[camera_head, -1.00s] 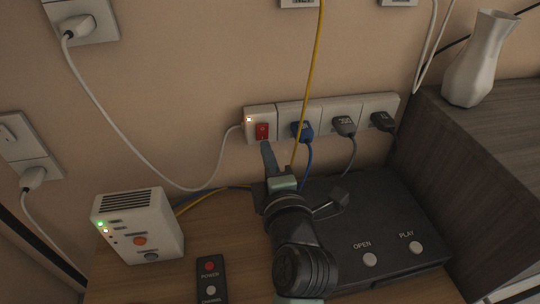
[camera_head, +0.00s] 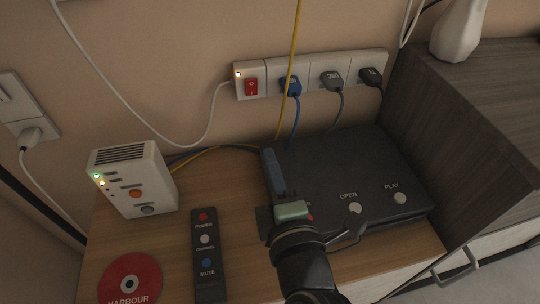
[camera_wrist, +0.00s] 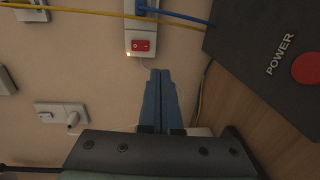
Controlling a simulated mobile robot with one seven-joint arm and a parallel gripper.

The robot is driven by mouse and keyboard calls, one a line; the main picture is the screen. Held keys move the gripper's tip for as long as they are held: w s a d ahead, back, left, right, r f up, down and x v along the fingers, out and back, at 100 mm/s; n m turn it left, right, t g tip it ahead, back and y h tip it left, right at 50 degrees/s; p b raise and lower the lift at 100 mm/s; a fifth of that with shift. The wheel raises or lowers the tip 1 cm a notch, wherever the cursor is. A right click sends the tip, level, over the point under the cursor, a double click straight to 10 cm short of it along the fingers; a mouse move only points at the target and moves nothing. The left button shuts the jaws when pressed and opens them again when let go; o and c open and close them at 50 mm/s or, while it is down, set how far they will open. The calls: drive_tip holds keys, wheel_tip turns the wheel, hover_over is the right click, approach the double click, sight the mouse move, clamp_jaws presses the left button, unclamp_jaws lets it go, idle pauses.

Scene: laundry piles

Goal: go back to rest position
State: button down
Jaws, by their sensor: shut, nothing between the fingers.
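My gripper (camera_head: 268,152) is above the left part of the black player box (camera_head: 350,160), its blue fingers pressed together with nothing between them. In the wrist view the shut fingers (camera_wrist: 160,75) point towards the wall and the red switch (camera_wrist: 143,45). The red switch (camera_head: 251,86) sits at the left end of the white power strip (camera_head: 310,85), with a small light lit above it. My fingertips are apart from the switch. My arm hides part of the box's left side.
A white router (camera_head: 133,180) with lit lights, a black remote (camera_head: 207,255) and a red disc (camera_head: 130,278) lie on the wooden table left of my arm. A yellow cable (camera_head: 289,75) hangs close by. A dark cabinet (camera_head: 480,110) with a white vase (camera_head: 459,30) stands right.

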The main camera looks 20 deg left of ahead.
idle(0.3)
drive_tip(key=w+d+r+m+t+h+p, duration=0.15)
drive_tip(key=r+m, duration=0.25)
drive_tip(key=r, duration=0.4)
drive_tip(key=w+d+r+m+t+h, duration=0.1)
drive_tip(key=d+r+m+t, duration=0.25)
drive_tip(key=r, duration=0.45)
drive_tip(key=w+d+r+m+t+h+p, duration=0.15)
drive_tip(key=r+m, duration=0.25)
drive_tip(key=r, duration=0.4)
drive_tip(key=s+d+r+m+t+h, duration=0.35)
drive_tip(key=r+m, duration=0.25)
drive_tip(key=r, duration=0.3)
drive_tip(key=s+d+r+m+t+h, duration=0.25)
drive_tip(key=s+r+m, duration=0.3)
drive_tip(key=r, duration=0.45)
wheel_tip(320, 180, up, 38)
drive_tip(key=m+p, duration=0.1)
drive_tip(key=p, duration=3.7)
drive_tip(key=shift+w+a+r+m+t, duration=0.2)
drive_tip(key=shift+m+t, duration=0.2)
drive_tip(key=shift+t, duration=0.05)
